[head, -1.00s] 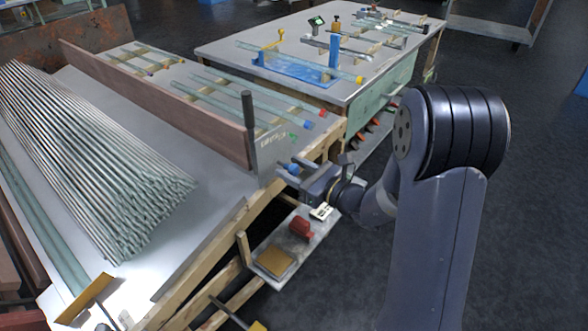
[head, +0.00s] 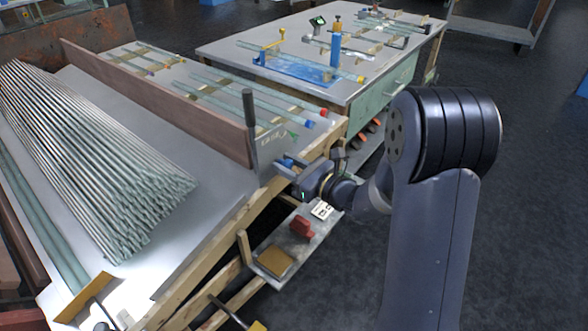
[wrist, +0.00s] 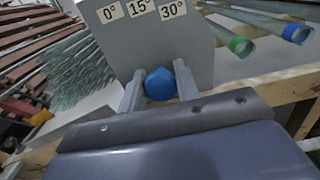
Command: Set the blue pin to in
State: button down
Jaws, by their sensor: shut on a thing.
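The blue pin (wrist: 160,84) shows as a round blue head against a grey plate (wrist: 187,45) marked 0°, 15° and 30°. In the wrist view my gripper (wrist: 159,88) has one finger on each side of the pin head and is shut on it. In the head view the blue pin (head: 287,163) is a small blue spot at my gripper (head: 286,169), by the front edge of the tilted bench. The pin's shaft is hidden, so its depth in the plate cannot be told.
A dark upright handle (head: 249,125) stands left of the pin. Glass tubes with coloured ends (head: 309,124) lie behind it. A bundle of tubes (head: 95,165) covers the left bench. A small shelf with a red block (head: 301,227) is below my gripper.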

jog(key=shift+w+r, duration=0.1)
jog(key=c, duration=1.5)
grip_release()
jog(key=o, duration=0.4)
jog(key=shift+a, duration=0.2)
jog(key=shift+d, duration=0.15)
jog(key=v, duration=1)
jog(key=shift+d+p, duration=0.2)
jog(key=shift+p, duration=0.15)
